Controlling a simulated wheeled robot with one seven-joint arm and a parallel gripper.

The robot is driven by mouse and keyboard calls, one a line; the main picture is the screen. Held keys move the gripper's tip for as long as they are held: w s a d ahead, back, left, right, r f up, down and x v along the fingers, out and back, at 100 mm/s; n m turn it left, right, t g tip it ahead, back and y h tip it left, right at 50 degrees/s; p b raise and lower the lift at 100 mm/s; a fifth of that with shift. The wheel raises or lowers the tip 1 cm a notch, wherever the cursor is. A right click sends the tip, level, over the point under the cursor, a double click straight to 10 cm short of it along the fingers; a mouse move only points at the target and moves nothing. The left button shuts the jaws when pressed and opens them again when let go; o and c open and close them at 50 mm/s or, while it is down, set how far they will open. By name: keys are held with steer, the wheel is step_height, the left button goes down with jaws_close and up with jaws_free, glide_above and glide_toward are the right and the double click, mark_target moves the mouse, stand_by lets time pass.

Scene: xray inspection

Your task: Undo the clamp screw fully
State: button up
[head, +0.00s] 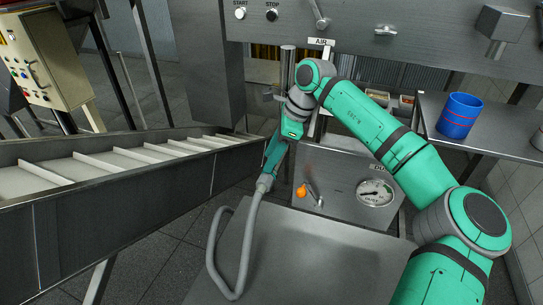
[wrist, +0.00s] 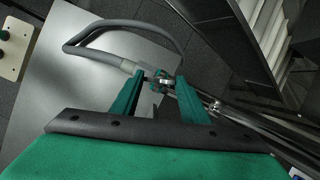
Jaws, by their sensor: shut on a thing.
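My gripper (head: 270,168) hangs in front of the metal post, beside the end of a grey hose (head: 246,238). In the wrist view my gripper (wrist: 160,79) has its fingers on either side of a small metal and dark piece (wrist: 159,84), which looks like the clamp screw, and it is shut on it. The hose's pale end (wrist: 127,66) lies just left of the fingertips. In the head view the fingers hide the screw, so its thread and how far it is turned cannot be seen. A metal post (head: 287,66) stands behind my gripper.
A conveyor (head: 110,190) runs along the left. A grey cabinet with a dial gauge (head: 375,193) and an orange knob (head: 301,190) stands behind the bare metal tabletop (head: 300,262). A blue cup (head: 459,116) stands on the right shelf. A control box (head: 45,60) is far left.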

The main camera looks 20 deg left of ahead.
steer(key=n+g, duration=0.1)
steer(key=n, duration=0.2)
steer(key=n+g+h, duration=0.1)
steer(key=n, duration=0.2)
steer(key=shift+w+a, duration=0.1)
steer(key=shift+w, duration=0.05)
steer(key=shift+n, duration=0.3)
steer(key=o, duration=1.1)
steer(key=shift+c, duration=0.2)
steer(key=v, duration=1)
steer(key=shift+w+r, duration=0.2)
steer(key=shift+r, duration=0.2)
